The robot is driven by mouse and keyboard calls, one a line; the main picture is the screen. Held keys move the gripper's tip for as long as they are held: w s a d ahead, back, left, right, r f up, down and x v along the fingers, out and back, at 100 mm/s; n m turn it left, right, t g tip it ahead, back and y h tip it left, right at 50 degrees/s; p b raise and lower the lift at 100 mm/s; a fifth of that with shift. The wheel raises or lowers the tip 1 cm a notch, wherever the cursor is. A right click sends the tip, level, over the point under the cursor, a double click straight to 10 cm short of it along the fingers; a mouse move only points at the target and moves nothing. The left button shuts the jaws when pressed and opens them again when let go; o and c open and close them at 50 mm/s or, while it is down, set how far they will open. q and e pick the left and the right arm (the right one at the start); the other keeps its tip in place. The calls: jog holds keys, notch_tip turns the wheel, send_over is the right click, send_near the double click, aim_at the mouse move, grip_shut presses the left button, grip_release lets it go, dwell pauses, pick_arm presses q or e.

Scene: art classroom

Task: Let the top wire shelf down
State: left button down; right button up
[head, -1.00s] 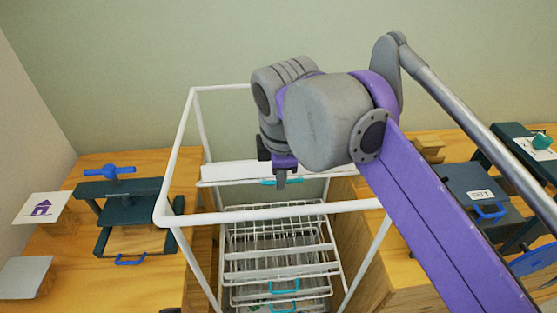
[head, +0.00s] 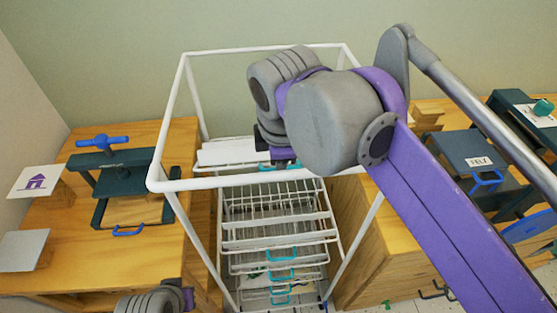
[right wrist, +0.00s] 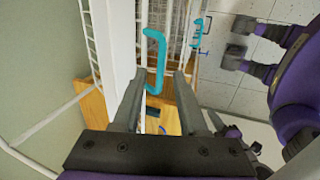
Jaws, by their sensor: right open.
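The white drying rack (head: 255,182) stands in the middle of the head view. Its top wire shelf has a white front bar (head: 225,155) and a teal handle (head: 268,168), partly hidden by my right gripper (head: 285,161). In the right wrist view the teal handle (right wrist: 158,62) shows just ahead of and between the tips of my right gripper (right wrist: 157,88); its jaws are apart and contact is unclear. My left gripper (head: 187,298) is low in the head view, away from the shelf; it also shows in the right wrist view (right wrist: 238,42), fingers apart.
Several lower wire shelves (head: 272,212) with teal handles hang below in the rack. Wooden tables (head: 185,160) flank it, the left one holding a dark press (head: 122,182). A wooden cabinet (head: 385,240) stands close on the right. The rack's upper rail passes near my right arm.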

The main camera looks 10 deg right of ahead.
pick_arm(q)
jog(key=shift+w+r+p, duration=0.1)
jog(key=shift+r+p, duration=0.8)
jog(key=shift+r, duration=0.05)
pick_arm(e)
jog(key=v, duration=1.1)
jog(key=shift+c, duration=0.3)
